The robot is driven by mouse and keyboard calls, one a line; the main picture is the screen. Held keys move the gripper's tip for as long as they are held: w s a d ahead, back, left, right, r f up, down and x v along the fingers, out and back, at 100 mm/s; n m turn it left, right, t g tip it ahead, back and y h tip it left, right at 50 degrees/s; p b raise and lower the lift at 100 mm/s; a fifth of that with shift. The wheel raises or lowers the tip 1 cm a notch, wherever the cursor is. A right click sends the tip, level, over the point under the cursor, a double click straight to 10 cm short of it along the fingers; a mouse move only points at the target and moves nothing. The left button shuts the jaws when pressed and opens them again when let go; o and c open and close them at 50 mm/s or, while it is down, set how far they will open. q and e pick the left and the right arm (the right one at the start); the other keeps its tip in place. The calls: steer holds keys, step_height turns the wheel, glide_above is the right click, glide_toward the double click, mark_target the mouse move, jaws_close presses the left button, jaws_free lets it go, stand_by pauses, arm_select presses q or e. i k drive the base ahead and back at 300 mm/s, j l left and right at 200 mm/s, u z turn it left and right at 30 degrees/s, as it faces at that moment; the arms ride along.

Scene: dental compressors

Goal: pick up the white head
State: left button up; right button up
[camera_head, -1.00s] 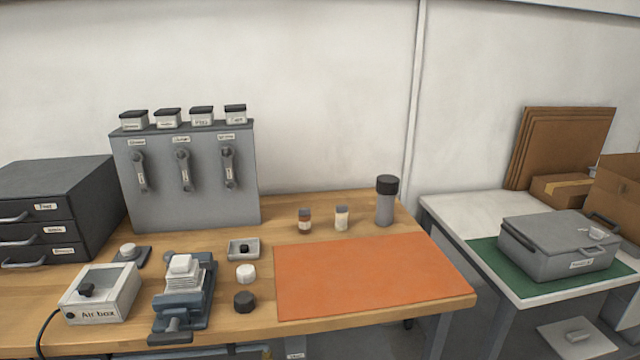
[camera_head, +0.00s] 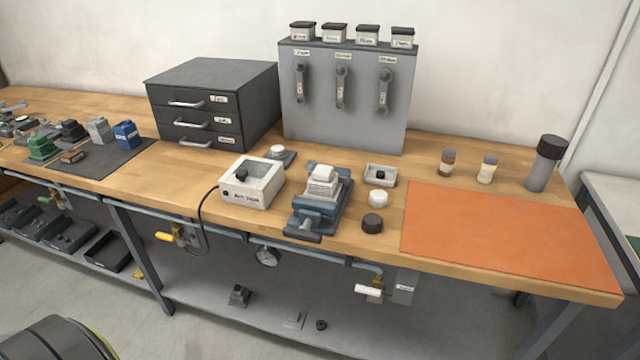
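A white finned block (camera_head: 323,182) with a smaller cap on top sits in a blue-grey vise (camera_head: 306,216) near the front edge of the wooden bench. A small white round piece (camera_head: 377,198) stands on the bench just right of the vise. I cannot tell for sure which of these is the white head. A black piece (camera_head: 372,223) of similar size stands in front of the round white one. Neither of my grippers is in view.
The air box (camera_head: 252,183) is left of the vise, a small tray (camera_head: 380,175) behind the white round piece. An orange mat (camera_head: 510,232) lies clear at right. A drawer cabinet (camera_head: 212,100) and grey panel (camera_head: 347,95) stand behind. Several compressor-like units (camera_head: 99,130) are far left.

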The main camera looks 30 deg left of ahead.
mark_target(323, 183)
steer(key=i+l+u, duration=0.2)
steer(key=u, duration=0.3)
steer(key=i+l+u, duration=0.1)
steer(key=l+u, duration=0.4)
steer(key=j, duration=0.15)
